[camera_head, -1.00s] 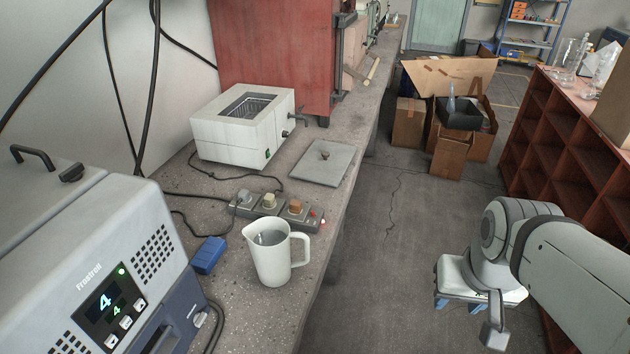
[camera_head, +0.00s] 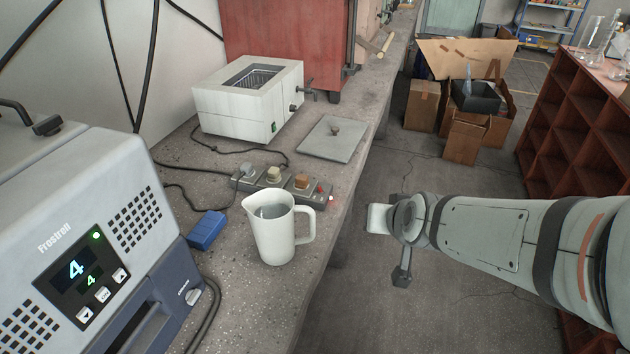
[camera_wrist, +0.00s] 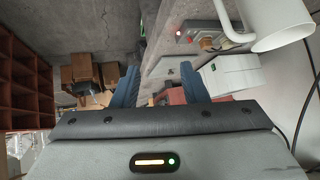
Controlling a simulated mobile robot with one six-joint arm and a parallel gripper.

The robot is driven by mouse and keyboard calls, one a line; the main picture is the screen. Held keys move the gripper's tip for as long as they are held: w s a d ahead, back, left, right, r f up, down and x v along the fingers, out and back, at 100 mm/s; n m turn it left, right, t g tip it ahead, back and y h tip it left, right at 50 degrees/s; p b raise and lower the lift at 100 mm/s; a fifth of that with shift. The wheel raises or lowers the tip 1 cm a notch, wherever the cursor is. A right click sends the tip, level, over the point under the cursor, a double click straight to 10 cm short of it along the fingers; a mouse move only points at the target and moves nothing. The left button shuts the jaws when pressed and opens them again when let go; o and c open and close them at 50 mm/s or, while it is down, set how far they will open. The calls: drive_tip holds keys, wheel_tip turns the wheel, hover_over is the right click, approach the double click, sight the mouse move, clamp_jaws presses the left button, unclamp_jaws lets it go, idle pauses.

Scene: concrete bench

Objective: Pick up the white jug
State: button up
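The white jug (camera_head: 272,236) stands upright on the concrete bench (camera_head: 245,310), its handle toward the right and the bench edge. In the wrist view, part of the jug (camera_wrist: 278,22) and its handle show at the upper right, upside down. My gripper (camera_wrist: 160,68) is open, with its two blue fingers apart and nothing between them. It is clear of the jug, to the right of it in the head view, beyond the bench edge. In the head view its fingers are not clearly visible at the end of my arm.
A blue block (camera_head: 206,230), a power strip (camera_head: 285,184), a flat lid (camera_head: 333,139) and a white bath (camera_head: 250,97) are also on the bench. Cardboard boxes (camera_head: 462,137) and a red shelf (camera_head: 582,120) stand beyond.

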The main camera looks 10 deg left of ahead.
sight(312, 219)
drive_tip(key=a+f+t+b, duration=0.3)
drive_tip(key=a, duration=0.2)
drive_tip(key=a+f+t+b, duration=0.3)
drive_tip(key=a+f+b, duration=0.1)
drive_tip(key=a, duration=0.1)
drive_tip(key=w+a+f+t+b, duration=0.1)
drive_tip(key=a+f+t+b, duration=0.2)
drive_tip(key=a, duration=0.2)
drive_tip(key=shift+f+y+b, duration=0.15)
drive_tip(key=shift+y+b, duration=0.15)
drive_tip(key=shift+y, duration=0.1)
drive_tip(key=shift+b+x, duration=0.4)
drive_tip(key=shift+x, duration=3.5)
drive_tip(key=shift+c, duration=0.6)
clamp_jaws()
drive_tip(key=shift+r, duration=0.2)
